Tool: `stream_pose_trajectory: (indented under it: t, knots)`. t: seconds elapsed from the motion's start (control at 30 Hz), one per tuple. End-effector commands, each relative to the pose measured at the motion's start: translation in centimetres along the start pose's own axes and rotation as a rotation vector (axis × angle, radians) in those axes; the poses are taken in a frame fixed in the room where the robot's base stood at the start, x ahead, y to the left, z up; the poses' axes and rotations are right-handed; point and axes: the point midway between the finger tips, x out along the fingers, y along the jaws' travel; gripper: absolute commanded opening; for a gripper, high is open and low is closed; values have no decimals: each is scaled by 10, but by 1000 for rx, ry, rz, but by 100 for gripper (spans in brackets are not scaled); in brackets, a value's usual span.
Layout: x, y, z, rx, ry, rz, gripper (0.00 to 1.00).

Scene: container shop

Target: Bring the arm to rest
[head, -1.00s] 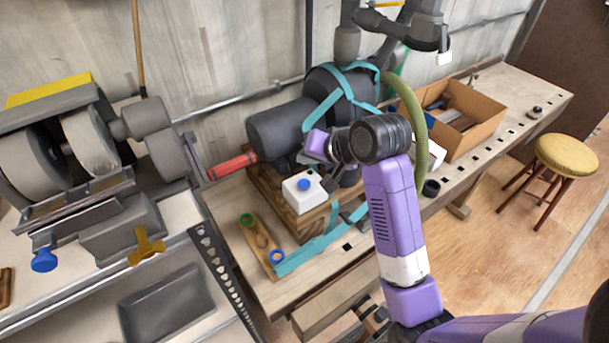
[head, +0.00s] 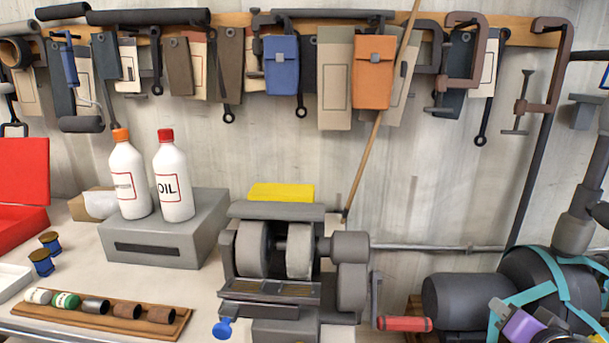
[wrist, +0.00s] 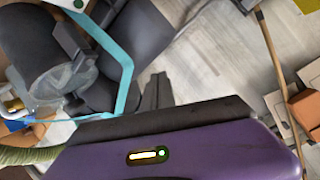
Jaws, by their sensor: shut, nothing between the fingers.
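My gripper (wrist: 158,88) shows in the wrist view as two narrow dark fingers close together beyond the purple hand, shut and empty. In the head view only a purple part of my arm shows at the lower right edge, in front of a dark motor (head: 455,300). The fingertips cannot be made out there. The motor has teal straps (head: 557,285) around it. In the wrist view a teal strap (wrist: 128,75) runs close to the fingers on the left; whether they touch cannot be told.
A bench grinder (head: 300,250) with a red-handled crank (head: 404,324) stands left of the motor. Two white bottles (head: 174,185) stand on a grey box (head: 160,235). Tools and pouches hang on the wall rail.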

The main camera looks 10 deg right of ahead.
Motion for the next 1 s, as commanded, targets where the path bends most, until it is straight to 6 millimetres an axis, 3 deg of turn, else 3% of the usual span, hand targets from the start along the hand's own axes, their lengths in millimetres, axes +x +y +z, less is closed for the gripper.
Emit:
stream_pose_trajectory:
  t: [0.17,0.37,0.7,1.0]
  knots:
    - [-18,-4,27,-89,157,-47,0]
    - [-58,-9,79,-199,281,-88,0]
    - [-151,-11,171,-384,358,-162,0]
    - [-240,0,243,-530,291,-256,0]
